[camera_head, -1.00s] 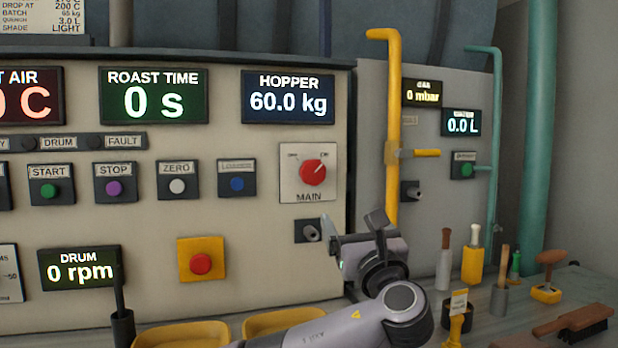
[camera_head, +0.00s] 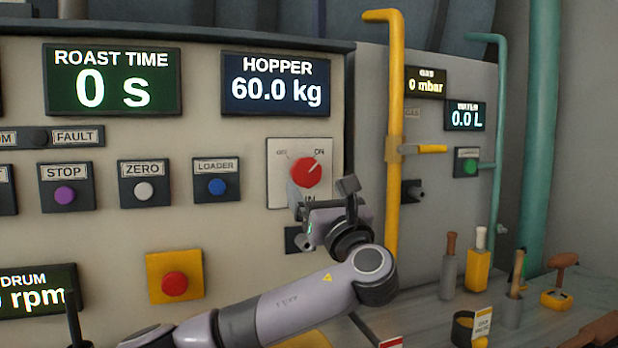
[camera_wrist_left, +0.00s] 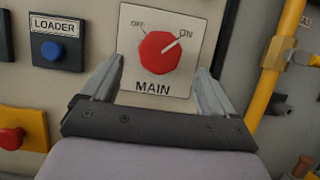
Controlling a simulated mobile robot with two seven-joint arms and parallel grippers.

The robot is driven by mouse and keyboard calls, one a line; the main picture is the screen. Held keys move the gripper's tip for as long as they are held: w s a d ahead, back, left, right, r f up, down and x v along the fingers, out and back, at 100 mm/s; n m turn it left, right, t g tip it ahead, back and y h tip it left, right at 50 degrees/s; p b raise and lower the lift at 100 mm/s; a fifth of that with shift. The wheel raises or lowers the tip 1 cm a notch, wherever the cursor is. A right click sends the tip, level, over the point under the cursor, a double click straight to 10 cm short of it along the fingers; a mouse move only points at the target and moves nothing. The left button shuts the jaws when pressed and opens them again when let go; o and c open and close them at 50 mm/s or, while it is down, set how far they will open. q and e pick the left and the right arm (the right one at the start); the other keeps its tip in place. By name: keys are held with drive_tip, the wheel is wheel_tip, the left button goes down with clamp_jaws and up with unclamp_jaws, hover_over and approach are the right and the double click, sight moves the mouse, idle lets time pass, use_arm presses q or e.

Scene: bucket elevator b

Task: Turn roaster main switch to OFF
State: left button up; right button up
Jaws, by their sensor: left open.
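The roaster main switch is a red round knob (camera_head: 305,172) on a white plate marked OFF at upper left and ON at upper right. Its white pointer line aims at ON. In the left wrist view the knob (camera_wrist_left: 160,53) sits ahead, between the two fingers and above the word MAIN. My left gripper (camera_head: 298,200) is open in front of the lower part of the plate, its fingers apart and empty. The left wrist view shows the fingers (camera_wrist_left: 156,85) on either side of the plate's lower half, not closed on the knob. My right gripper is not in view.
Left of the switch are the blue LOADER button (camera_head: 216,186) and other buttons. A red button on a yellow plate (camera_head: 174,284) is lower left. A yellow pipe (camera_head: 393,120) with a handle stands to the right. Tools in holders stand on the bench at lower right.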

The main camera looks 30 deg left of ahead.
sight(308, 176)
use_arm(q)
drive_tip(key=x, duration=0.4)
drive_tip(key=shift+s, duration=0.1)
drive_tip(key=shift+w+a+r+p, duration=0.1)
drive_tip(key=shift+w+a+p, duration=0.2)
drive_tip(key=shift+c, duration=0.3)
drive_tip(key=c, duration=1)
